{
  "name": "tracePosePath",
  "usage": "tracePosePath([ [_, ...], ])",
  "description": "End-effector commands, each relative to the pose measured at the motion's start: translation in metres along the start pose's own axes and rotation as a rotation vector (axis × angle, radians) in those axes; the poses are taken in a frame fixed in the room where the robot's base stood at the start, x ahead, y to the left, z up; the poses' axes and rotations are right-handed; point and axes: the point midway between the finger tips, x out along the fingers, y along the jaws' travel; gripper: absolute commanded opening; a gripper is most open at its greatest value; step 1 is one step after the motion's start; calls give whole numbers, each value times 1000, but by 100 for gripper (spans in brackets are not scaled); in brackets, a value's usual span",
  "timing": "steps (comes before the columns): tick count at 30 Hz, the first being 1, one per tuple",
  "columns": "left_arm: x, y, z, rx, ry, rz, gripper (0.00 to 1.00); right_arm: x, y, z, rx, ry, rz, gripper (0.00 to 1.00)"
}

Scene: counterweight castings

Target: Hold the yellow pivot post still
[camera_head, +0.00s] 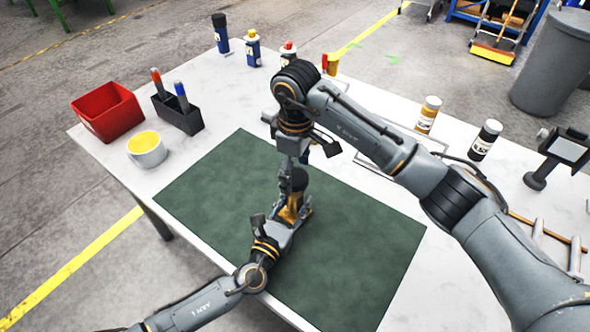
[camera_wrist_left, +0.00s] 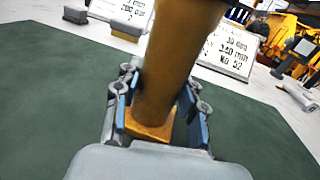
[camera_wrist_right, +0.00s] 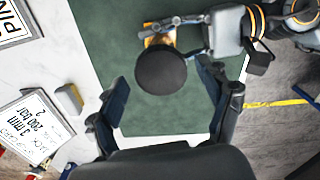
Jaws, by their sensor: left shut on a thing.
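The yellow pivot post (camera_head: 291,208) stands on the green mat, mostly hidden by my arms in the head view. In the left wrist view the post (camera_wrist_left: 174,70) rises between blue pads, its square foot on the mat. My left gripper (camera_wrist_left: 155,115) is shut on it low down. A dark round piece (camera_wrist_right: 162,71) covers the post from above in the right wrist view; I cannot tell whether it is part of the post. My right gripper (camera_wrist_right: 163,88) is open above, one finger on either side of that piece and apart from it.
The green mat (camera_head: 365,245) has free room to the right. A red bin (camera_head: 107,112), a yellow-filled cup (camera_head: 147,150) and a black holder (camera_head: 180,113) stand left. Several bottles line the back, including an amber one (camera_head: 428,115). Printed plates (camera_wrist_left: 228,55) lie beyond the mat.

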Motion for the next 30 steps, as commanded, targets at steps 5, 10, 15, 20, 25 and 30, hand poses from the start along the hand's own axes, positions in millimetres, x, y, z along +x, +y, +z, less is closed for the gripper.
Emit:
tracePosePath([
  [5, -1, -2, -2, -4, 3, -4, 0, 1, 0, 1, 0, -2, -1, 78],
  [10, -1, -2, -2, -5, 4, -4, 0, -7, 0, 0, -1, -1, -1, 78],
  [15, -1, -2, -2, -5, 4, -4, 0, -29, 0, 0, -2, 0, 0, 78],
  [20, -1, -2, -2, -6, 4, -4, 0, -44, 0, 0, -1, -2, -1, 78],
  [25, -1, -2, -2, -6, 4, -4, 0, -44, 0, 1, -1, -4, -2, 78],
  [30, -1, -2, -2, -6, 4, -4, 0, -44, 0, 0, -22, -3, -1, 75],
])
